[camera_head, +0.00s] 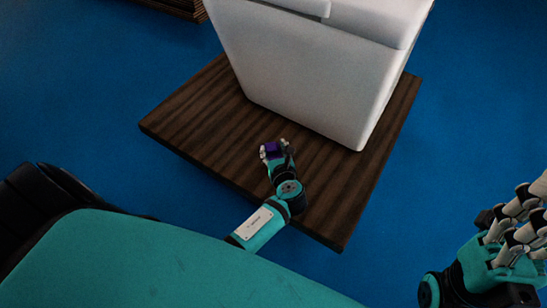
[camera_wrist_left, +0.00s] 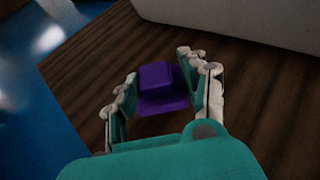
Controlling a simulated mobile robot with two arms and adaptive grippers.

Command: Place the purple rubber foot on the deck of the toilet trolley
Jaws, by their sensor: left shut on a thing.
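The purple rubber foot (camera_head: 272,150) is a small purple block between the fingers of my left gripper (camera_head: 275,149), which is shut on it. It also shows in the left wrist view (camera_wrist_left: 156,78), with a finger on each side. The deck of the toilet trolley (camera_head: 190,120) is a dark brown wooden board. My left gripper and the foot are over the deck's near part, in front of the toilet. I cannot tell whether the foot touches the deck. My right gripper (camera_head: 524,208) is at the right edge, partly cut off, away from the deck.
A white toilet (camera_head: 310,80) stands on the deck's far part; its pale side also shows in the wrist view (camera_wrist_left: 240,20). Bare deck lies left and right of my gripper. The floor (camera_head: 80,100) is blue. Another wooden board or stack (camera_head: 178,7) is at the top left.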

